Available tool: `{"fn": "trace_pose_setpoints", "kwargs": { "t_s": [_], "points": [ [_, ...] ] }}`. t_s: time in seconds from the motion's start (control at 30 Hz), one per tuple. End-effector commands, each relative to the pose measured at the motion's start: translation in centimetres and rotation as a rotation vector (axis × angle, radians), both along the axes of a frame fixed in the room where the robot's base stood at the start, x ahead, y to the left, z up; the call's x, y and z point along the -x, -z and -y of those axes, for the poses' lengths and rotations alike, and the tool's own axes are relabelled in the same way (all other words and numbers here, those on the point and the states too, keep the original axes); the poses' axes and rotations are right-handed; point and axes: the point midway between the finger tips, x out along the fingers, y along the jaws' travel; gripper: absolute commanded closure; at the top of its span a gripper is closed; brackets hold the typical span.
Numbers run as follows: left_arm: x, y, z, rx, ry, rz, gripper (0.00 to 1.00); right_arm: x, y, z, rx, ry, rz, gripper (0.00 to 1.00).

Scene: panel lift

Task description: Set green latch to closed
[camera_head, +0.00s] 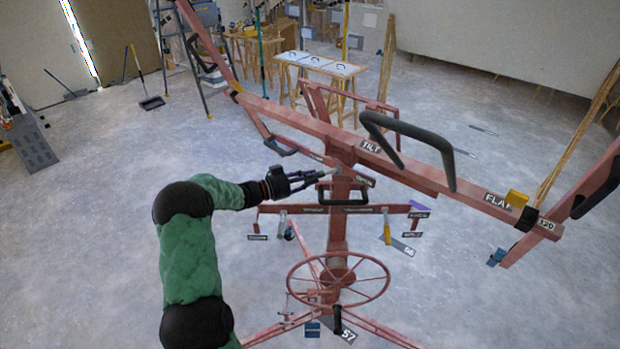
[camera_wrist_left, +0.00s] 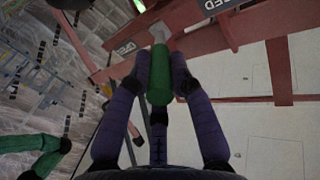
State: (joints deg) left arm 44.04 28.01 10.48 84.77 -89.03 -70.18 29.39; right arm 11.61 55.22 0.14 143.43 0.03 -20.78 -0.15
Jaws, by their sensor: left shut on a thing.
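The green latch (camera_wrist_left: 160,75) shows in the left wrist view as a green cylindrical handle on a grey lever end, against the red lift frame. In the head view, my left gripper (camera_head: 318,175) reaches the middle of the panel lift (camera_head: 340,210), where the latch is small and mostly hidden. My right gripper is not in view.
A handwheel (camera_head: 339,280) sits low on the lift's column. A dark loop handle (camera_head: 343,195) is just below my left gripper. The long tilted beam (camera_head: 420,175) with a black handle (camera_head: 412,128) crosses above. A yellow-handled lever (camera_head: 387,232) hangs at the right.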

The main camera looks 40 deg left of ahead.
Motion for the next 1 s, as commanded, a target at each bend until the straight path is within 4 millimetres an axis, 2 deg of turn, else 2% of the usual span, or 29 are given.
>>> {"fn": "trace_pose_setpoints", "kwargs": {
  "t_s": [0.17,0.2,0.23,0.27,0.67,0.77,1.0],
  "points": [
    [0.0,0.1,0.0,0.000,0.000,-0.002,1.00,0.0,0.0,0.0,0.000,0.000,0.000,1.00],
    [0.0,0.1,0.0,0.000,0.000,-0.002,0.67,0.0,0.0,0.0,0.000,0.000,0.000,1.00],
    [0.0,0.1,0.0,0.000,0.000,-0.002,0.58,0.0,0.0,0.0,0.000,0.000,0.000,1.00],
    [0.0,0.1,0.0,0.000,0.000,-0.002,0.54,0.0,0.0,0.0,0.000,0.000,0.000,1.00],
    [0.3,0.0,-0.2,-0.001,-0.001,0.000,0.54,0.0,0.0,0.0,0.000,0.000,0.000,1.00],
    [1.2,0.1,-0.8,-0.002,-0.004,-0.002,0.54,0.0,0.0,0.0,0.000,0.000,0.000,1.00],
    [5.2,0.0,-3.2,-0.002,-0.005,-0.001,0.54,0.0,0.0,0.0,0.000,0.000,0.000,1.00]
  ]
}}
